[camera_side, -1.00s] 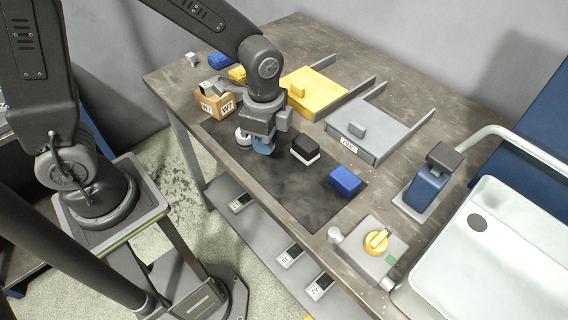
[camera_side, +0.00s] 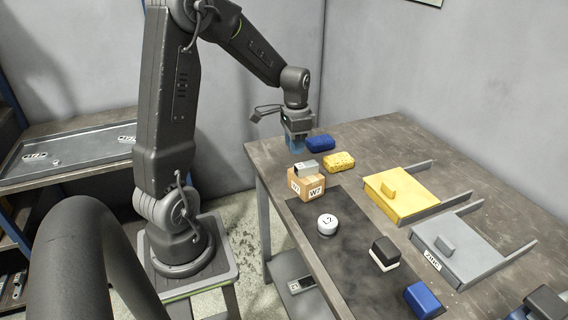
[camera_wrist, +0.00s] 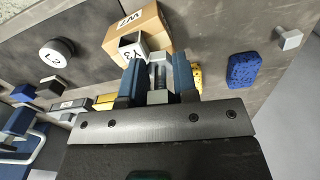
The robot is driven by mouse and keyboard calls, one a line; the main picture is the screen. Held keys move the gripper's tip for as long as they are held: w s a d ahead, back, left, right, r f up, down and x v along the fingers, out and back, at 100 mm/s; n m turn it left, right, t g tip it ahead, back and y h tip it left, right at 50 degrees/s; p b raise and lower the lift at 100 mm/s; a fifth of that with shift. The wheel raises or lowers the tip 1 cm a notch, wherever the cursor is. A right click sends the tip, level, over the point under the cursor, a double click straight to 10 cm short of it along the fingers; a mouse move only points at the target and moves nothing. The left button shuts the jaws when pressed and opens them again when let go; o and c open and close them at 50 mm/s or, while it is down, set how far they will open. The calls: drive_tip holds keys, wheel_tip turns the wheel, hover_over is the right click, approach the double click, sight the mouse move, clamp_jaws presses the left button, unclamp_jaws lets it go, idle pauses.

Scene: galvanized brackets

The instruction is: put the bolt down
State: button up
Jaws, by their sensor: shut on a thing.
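My gripper (camera_side: 296,143), with blue fingers, is over the far left end of the table, near the cardboard box and the blue sponge. It also shows in the wrist view (camera_wrist: 158,78), shut on a grey piece that I take to be the bolt (camera_wrist: 158,72). The bolt is mostly hidden between the fingers, and I cannot make it out in the side view. I cannot tell its exact height above the table.
The cardboard box (camera_side: 293,188) bears a grey block (camera_side: 306,168). A blue sponge (camera_side: 321,143) and yellow sponge (camera_side: 339,161) lie beside it. A white L2 cap (camera_side: 327,224) sits on the dark mat (camera_side: 350,235). A small grey piece (camera_wrist: 289,38) stands near the table edge.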

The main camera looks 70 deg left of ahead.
drive_tip(key=s+a+n, duration=0.7)
drive_tip(key=s+a, duration=0.2)
drive_tip(key=a, duration=0.6)
hover_over(283, 162)
wheel_tip(283, 162, down, 7)
drive_tip(key=shift+f, duration=2.1)
drive_tip(key=shift+f, duration=0.15)
drive_tip(key=o, duration=1)
drive_tip(key=shift+c, duration=0.2)
